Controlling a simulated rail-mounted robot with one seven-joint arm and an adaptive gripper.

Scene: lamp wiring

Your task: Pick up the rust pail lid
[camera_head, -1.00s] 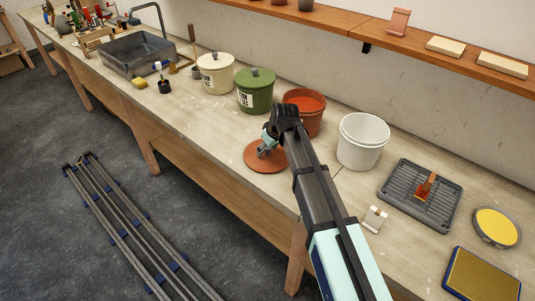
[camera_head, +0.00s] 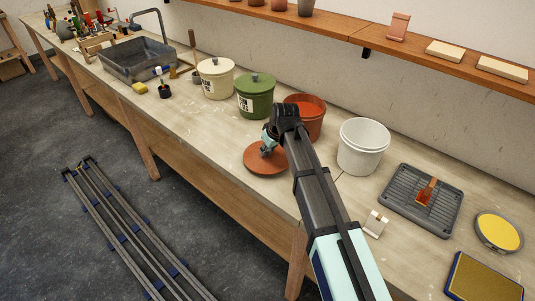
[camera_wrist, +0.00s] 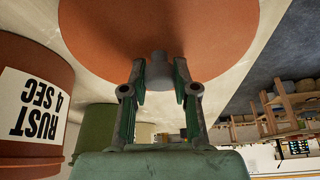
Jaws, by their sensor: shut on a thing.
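The rust pail lid (camera_head: 262,160) is a flat rust-orange disc with a dark grey knob, at the bench's front edge in the head view. In the wrist view the lid (camera_wrist: 160,25) fills the top, seen close up. My gripper (camera_wrist: 159,70) is shut on the lid's grey knob, with a finger on each side. In the head view my gripper (camera_head: 268,145) is partly hidden by my arm. I cannot tell whether the lid touches the bench. The open rust pail (camera_head: 305,120) stands behind my arm; its label reads "RUST 4 SEC" in the wrist view (camera_wrist: 35,100).
A green lidded pail (camera_head: 255,97) and a cream lidded pail (camera_head: 215,80) stand left of the rust pail. An open white pail (camera_head: 362,148) stands right. A grey ribbed tray (camera_head: 420,200) lies farther right. A wooden shelf (camera_head: 380,42) runs along the wall.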

